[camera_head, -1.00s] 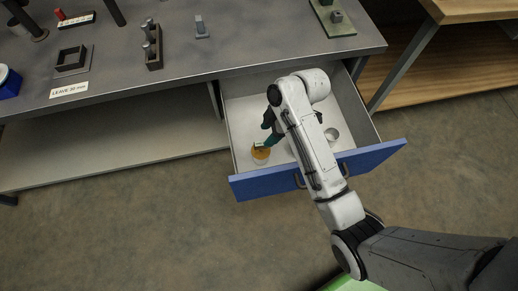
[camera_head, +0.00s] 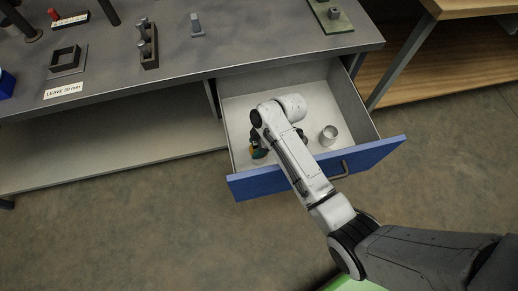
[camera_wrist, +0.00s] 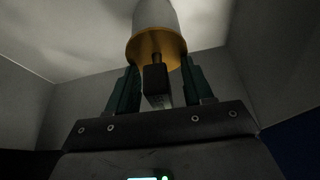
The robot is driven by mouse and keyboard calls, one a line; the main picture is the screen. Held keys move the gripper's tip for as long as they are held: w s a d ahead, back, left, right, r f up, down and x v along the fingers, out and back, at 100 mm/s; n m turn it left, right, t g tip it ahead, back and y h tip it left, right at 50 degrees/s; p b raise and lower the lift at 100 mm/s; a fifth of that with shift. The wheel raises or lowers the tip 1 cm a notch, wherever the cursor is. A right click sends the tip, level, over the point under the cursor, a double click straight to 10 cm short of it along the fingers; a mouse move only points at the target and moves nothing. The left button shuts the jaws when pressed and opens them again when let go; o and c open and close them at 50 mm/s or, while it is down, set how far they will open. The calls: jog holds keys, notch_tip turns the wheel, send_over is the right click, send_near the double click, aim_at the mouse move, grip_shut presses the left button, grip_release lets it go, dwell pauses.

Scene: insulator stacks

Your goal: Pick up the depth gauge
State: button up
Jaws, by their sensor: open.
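What I take to be the depth gauge (camera_wrist: 155,48) is in the wrist view: a pale cylinder with an amber flange, and a stem with a dark block (camera_wrist: 156,86) pointing towards my palm. My gripper (camera_wrist: 160,66) is open, its green fingers on either side of the stem and block, with a visible gap at the block. In the head view my gripper (camera_head: 258,151) is low inside the open drawer at its left front. There my arm hides most of the gauge.
The drawer (camera_head: 352,105) is pulled out, with a blue front (camera_head: 370,155). A round metal cup (camera_head: 328,135) stands at its right.

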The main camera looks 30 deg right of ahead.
jog(key=shift+c, duration=0.3)
grip_shut()
